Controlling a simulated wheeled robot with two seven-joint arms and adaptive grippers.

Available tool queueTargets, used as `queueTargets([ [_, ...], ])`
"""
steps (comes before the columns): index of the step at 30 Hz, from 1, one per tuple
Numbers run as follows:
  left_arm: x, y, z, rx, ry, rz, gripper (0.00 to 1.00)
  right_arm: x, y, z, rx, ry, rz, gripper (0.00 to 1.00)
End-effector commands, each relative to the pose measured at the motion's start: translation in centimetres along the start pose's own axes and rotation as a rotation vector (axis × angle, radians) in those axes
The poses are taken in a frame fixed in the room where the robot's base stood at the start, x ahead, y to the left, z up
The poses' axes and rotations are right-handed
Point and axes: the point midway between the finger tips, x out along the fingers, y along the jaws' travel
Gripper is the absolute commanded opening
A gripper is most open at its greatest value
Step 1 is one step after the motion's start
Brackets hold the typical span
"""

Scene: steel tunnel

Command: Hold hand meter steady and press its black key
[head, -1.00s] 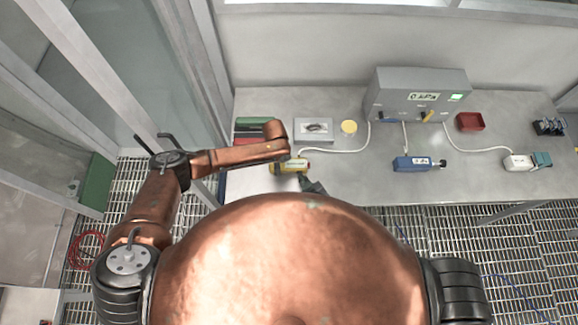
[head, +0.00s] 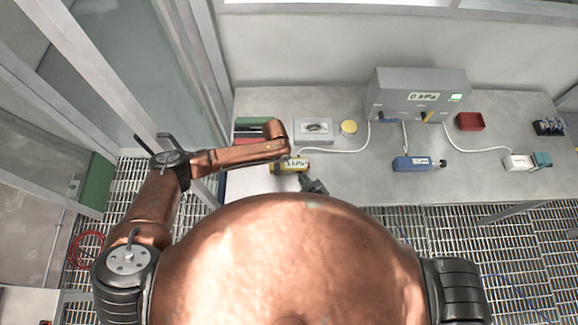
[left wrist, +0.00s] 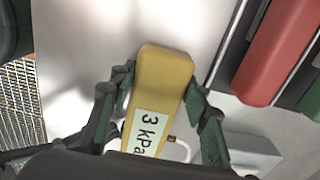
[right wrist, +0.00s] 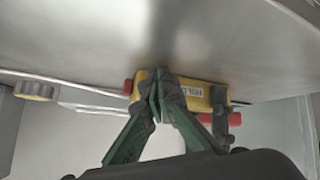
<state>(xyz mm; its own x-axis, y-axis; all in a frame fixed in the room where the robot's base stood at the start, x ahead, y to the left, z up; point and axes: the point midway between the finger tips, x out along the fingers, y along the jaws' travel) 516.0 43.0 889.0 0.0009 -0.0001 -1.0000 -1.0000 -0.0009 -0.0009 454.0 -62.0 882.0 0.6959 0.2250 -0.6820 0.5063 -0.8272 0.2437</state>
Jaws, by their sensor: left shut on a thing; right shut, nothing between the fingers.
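The yellow hand meter (head: 304,165) is at the left part of the bench in the head view. My left gripper (left wrist: 160,82) is shut on its sides, a finger on each side. In the left wrist view the meter (left wrist: 163,75) shows a label reading "3 kPa". My right gripper (head: 312,187) is shut and empty just in front of the meter. In the right wrist view its closed fingertips (right wrist: 158,82) overlap the meter (right wrist: 198,95); I cannot tell whether they touch. I cannot make out the black key.
A grey console (head: 415,97) reading "0 kPa" stands at the back, with white cables. A blue device (head: 410,164), red tray (head: 470,121), yellow round piece (head: 349,127) and grey box (head: 314,129) are on the bench.

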Motion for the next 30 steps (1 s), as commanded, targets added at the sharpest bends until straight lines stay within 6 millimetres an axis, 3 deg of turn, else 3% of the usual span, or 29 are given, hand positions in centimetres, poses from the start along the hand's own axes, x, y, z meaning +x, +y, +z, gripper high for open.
queueTargets([
  [16, 0.1, 0.2, -0.1, 0.003, 0.001, 0.004, 0.14, -0.8, -0.5, 0.4, 0.000, 0.003, 0.001, 0.00],
  [30, 0.1, 0.1, 0.0, 0.001, 0.000, 0.003, 0.14, -3.9, -2.8, 2.8, 0.000, 0.000, 0.000, 0.00],
])
